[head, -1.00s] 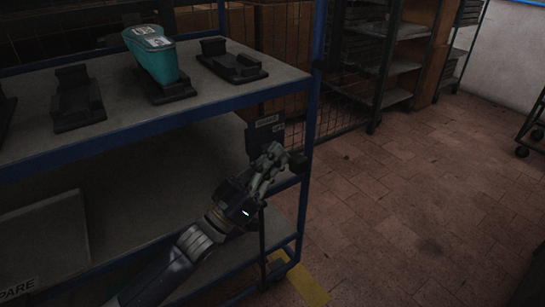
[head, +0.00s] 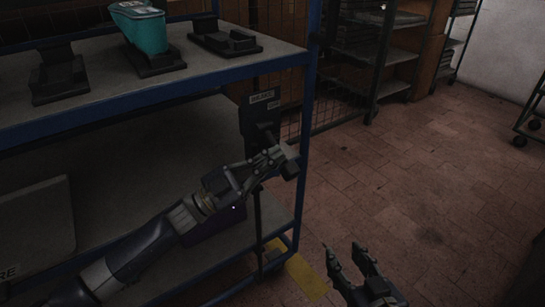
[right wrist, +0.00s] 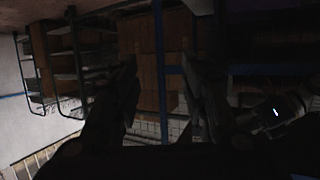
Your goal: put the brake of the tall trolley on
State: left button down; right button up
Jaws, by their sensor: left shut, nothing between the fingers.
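The blue-framed trolley (head: 175,93) with grey shelves fills the left of the head view. A dark plate with small white labels (head: 259,109) is at its right end, with a dark lever below it ending in a black knob (head: 290,171). My left gripper (head: 286,154) is shut at the lever, just above the knob; I cannot tell whether it touches. It hides part of the lever. A dark upright rod (head: 257,222) runs down below. My right gripper (head: 350,255) is open and empty over the floor; its spread fingers show in the right wrist view (right wrist: 158,85).
A teal shoe-shaped piece (head: 142,30) and black holders (head: 58,78) stand on the top shelf. A yellow floor marking (head: 306,277) is by the trolley's lower corner. Dark racks (head: 375,60) stand behind. The tiled floor (head: 420,190) at right is largely clear.

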pick_arm(q)
jog(key=shift+f+m+g, duration=0.3)
jog(key=shift+m+g, duration=0.1)
jog(key=shift+m, duration=0.3)
pick_arm(e)
jog(key=shift+w+a+r+t+y, duration=0.15)
jog(key=shift+w+r+t, duration=0.15)
jog(key=shift+r, duration=0.3)
jog(key=shift+w+a+r+t+y, duration=0.1)
jog(key=shift+w+r+t+y, duration=0.05)
jog(key=shift+r+t, duration=0.35)
pick_arm(q)
jog(key=shift+r, duration=0.1)
notch_tip(320, 180, up, 10)
